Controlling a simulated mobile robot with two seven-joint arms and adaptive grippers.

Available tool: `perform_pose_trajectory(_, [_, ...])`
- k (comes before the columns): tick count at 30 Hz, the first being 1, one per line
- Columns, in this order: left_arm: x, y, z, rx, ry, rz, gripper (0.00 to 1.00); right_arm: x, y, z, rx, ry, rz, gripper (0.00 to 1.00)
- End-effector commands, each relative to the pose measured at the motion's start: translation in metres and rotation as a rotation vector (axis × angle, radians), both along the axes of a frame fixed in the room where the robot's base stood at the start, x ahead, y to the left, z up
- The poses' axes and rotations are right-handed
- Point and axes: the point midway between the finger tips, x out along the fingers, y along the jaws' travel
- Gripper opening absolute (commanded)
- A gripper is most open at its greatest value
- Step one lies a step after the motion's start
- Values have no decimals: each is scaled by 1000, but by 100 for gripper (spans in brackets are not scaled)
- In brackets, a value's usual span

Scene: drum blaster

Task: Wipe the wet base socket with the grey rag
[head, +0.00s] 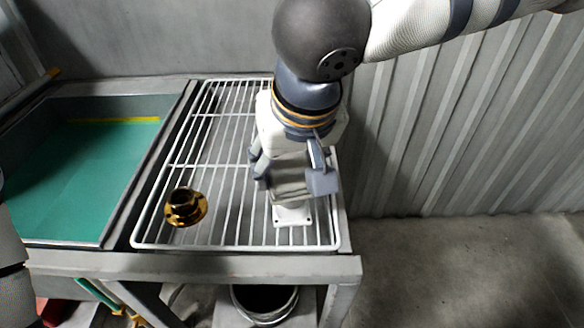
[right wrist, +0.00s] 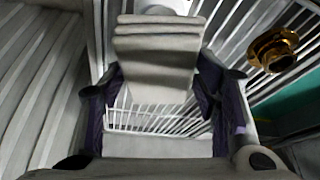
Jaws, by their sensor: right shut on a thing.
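My right gripper (head: 290,179) points down over the right front of the white wire rack, shut on the grey rag (head: 290,193). In the right wrist view the folded rag (right wrist: 157,62) lies between the two fingers. A white base (head: 292,215) with a square, holed foot plate stands on the rack just under the rag. The rag and gripper hide its upper part, so I cannot see its socket or any wetness, nor tell whether the rag touches it. A white piece of it shows above the rag in the right wrist view (right wrist: 166,6). My left gripper is out of view.
A shiny brass flanged fitting (head: 185,207) sits on the rack (head: 228,203) to the left of the base. A green-bottomed basin (head: 85,170) lies left of the rack. A corrugated wall (head: 450,130) rises on the right. A bucket (head: 264,302) stands below.

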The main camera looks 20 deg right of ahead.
Motion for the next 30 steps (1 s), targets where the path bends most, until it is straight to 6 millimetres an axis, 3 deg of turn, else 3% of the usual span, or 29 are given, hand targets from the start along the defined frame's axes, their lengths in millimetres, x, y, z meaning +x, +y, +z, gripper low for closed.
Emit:
perform_pose_trajectory(8, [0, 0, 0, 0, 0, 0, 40, -4, 0, 0, -1, 0, 2, 34])
perform_pose_trajectory(21, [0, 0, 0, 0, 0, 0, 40, -41, 0, 0, 0, -1, 1, 34])
perform_pose_trajectory(30, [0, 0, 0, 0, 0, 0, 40, -44, 0, 0, 0, 0, 0, 34])
